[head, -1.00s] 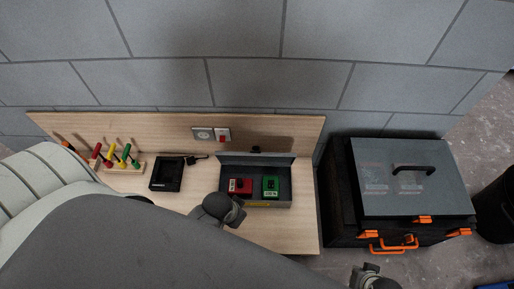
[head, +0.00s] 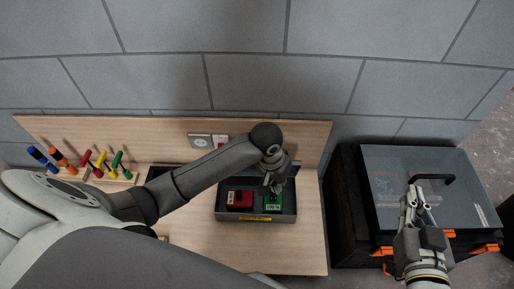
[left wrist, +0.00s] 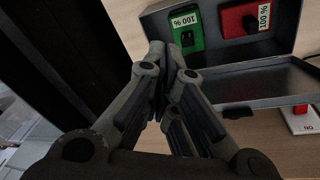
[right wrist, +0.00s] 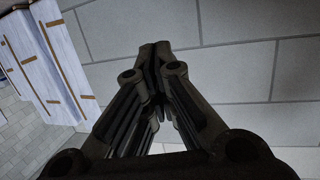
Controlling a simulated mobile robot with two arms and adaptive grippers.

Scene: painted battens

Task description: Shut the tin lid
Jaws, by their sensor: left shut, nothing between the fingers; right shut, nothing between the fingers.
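The grey tin (head: 230,215) sits on the wooden bench with its lid open. It holds a red battery (head: 239,200) and a green battery (head: 273,202), each labelled 100 %. The lid (left wrist: 262,84) stands up along the tin's back side; in the head view my left arm hides part of it. My left gripper (head: 274,189) is shut and empty, over the right end of the tin near the green battery and lid. I cannot tell whether it touches the lid. My right gripper (head: 412,191) is shut and empty, above the toolbox, far from the tin.
A large toolbox (head: 386,215) with a grey top, black handle (head: 433,179) and orange latches stands right of the bench. A socket (head: 199,141) and red switch (head: 220,141) are on the backboard. Coloured-handled tools (head: 103,160) stand in a rack at left. The front bench is clear.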

